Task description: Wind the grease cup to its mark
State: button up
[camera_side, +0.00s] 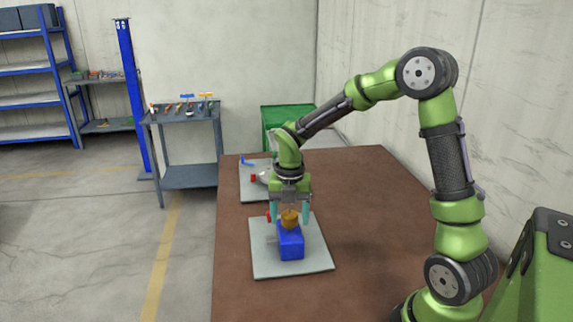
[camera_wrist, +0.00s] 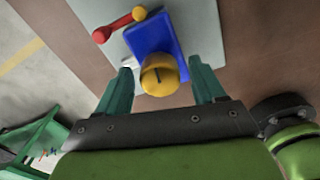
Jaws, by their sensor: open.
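The grease cup (camera_side: 289,218) is a brass-yellow round cap on top of a blue block (camera_side: 291,243), which stands on a light grey plate (camera_side: 320,258). In the wrist view the cup (camera_wrist: 160,76) shows a short dark line on its top, and the blue block (camera_wrist: 153,36) lies beyond it. My gripper (camera_side: 289,215) points down over the cup, its two teal fingers apart, one on each side. In the wrist view the open fingers (camera_wrist: 164,85) flank the cup with a gap on both sides. I cannot make out a separate mark on the block.
A second grey plate (camera_side: 250,183) with red and blue parts lies farther back on the brown table (camera_side: 370,205). The table's right side is clear. A green box (camera_side: 280,116) stands behind.

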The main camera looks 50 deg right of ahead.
aim_at(290, 214)
jog(key=m, duration=2.1)
jog(key=shift+m, duration=0.4)
jog(key=m, duration=2.6)
jog(key=shift+m, duration=0.4)
jog(key=m, duration=0.7)
jog(key=shift+m, duration=0.4)
jog(key=m, duration=0.3)
jog(key=shift+m, duration=0.4)
notch_tip(290, 214, up, 11)
jog(key=shift+f, duration=0.2)
